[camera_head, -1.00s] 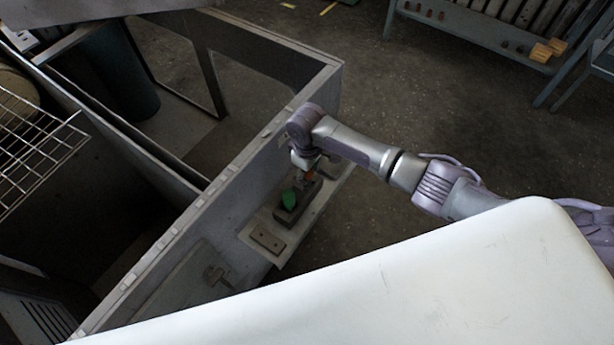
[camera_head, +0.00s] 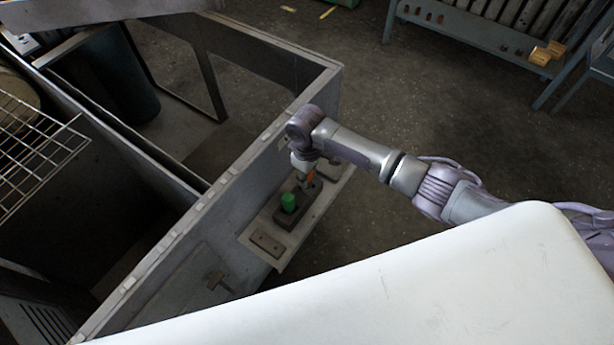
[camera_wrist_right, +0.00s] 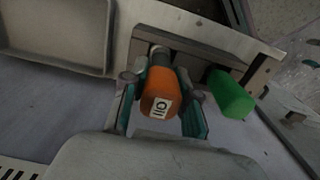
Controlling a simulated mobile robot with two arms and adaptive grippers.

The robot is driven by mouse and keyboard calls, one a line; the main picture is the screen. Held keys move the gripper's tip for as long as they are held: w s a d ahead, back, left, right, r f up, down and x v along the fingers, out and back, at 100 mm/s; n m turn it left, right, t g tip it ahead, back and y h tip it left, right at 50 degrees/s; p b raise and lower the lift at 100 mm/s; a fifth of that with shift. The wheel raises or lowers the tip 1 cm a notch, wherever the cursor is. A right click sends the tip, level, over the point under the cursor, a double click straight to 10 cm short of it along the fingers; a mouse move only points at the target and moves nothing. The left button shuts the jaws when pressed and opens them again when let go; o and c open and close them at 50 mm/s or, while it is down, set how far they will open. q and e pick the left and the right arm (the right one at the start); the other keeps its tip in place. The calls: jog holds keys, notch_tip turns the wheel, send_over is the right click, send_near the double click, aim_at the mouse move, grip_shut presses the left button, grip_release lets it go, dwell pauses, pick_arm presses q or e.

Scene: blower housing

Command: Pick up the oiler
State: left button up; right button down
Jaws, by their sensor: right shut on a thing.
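The oiler is an orange bottle (camera_wrist_right: 160,92) with a white label reading "OIL" in the right wrist view. In the head view a small orange part of it (camera_head: 309,179) shows under my right gripper (camera_head: 304,170). In the right wrist view the fingers of my right gripper (camera_wrist_right: 162,112) are on both sides of the bottle, shut on it. The bottle's far end is at a dark holder (camera_wrist_right: 205,55) on the shelf; I cannot tell whether it is clear of it. My left gripper is not in view.
A green bottle (camera_head: 289,202) stands close beside the oiler in the same holder; it also shows in the right wrist view (camera_wrist_right: 231,94). The narrow shelf (camera_head: 250,236) is fixed to the grey housing wall (camera_head: 190,225). A flat block (camera_head: 267,243) lies at its near end.

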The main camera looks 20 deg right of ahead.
jog(key=shift+r, duration=0.5)
notch_tip(320, 180, up, 3)
jog(key=shift+f, duration=0.2)
jog(key=s+a+r, duration=0.1)
jog(key=s+r, duration=0.6)
jog(key=s, duration=0.4)
jog(key=shift+s+a+p, duration=0.3)
jog(key=shift+p, duration=0.15)
jog(key=c, duration=1.6)
grip_release()
grip_shut()
